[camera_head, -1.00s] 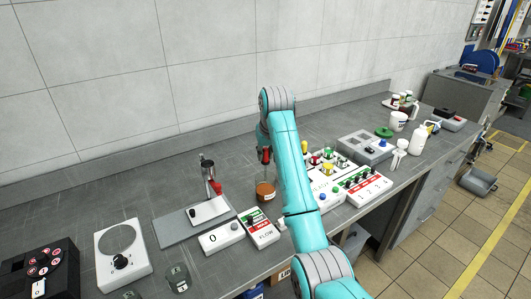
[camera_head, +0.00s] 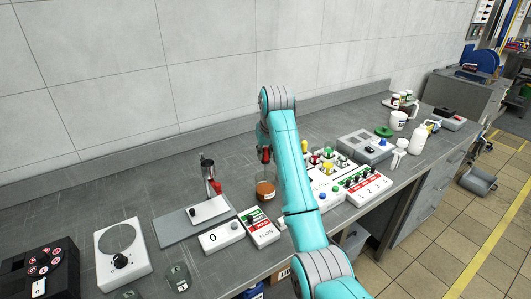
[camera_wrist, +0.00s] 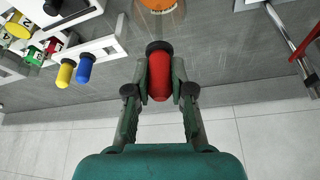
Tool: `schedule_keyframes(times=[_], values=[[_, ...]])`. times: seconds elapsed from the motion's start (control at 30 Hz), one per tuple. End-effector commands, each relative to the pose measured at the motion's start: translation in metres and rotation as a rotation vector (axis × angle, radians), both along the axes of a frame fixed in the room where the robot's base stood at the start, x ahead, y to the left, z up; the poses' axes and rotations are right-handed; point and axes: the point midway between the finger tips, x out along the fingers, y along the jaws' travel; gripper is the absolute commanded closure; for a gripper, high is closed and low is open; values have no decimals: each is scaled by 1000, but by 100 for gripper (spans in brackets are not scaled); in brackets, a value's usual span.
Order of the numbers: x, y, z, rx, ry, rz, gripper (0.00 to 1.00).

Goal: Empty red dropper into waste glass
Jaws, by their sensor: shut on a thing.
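My gripper (camera_wrist: 159,85) is shut on the red dropper (camera_wrist: 160,76), with the red bulb between its fingers and a black collar beyond them in the wrist view. In the head view my gripper (camera_head: 264,154) is a small dark shape at the end of the arm. The glass with orange-brown liquid (camera_head: 265,189) stands on the bench just below it in the picture. In the wrist view this glass (camera_wrist: 158,5) is cut by the top edge, apart from the dropper. The dropper's tip is hidden, and I cannot tell whether it holds liquid.
A white rack with a yellow dropper (camera_wrist: 65,73) and a blue dropper (camera_wrist: 85,68) stands beside my gripper. A stand with a red part (camera_head: 214,184) is left of the glass. A white FLOW box (camera_head: 259,229) lies in front. The wall is behind.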

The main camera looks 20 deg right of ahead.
Motion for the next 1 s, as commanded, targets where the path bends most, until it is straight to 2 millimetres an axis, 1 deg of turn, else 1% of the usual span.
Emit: schedule_keyframes(times=[0.13,0.27,1.0], values=[[0,0,1,0,0,0,93],[0,0,7,0,-1,0,93],[0,0,51,0,-1,0,93]])
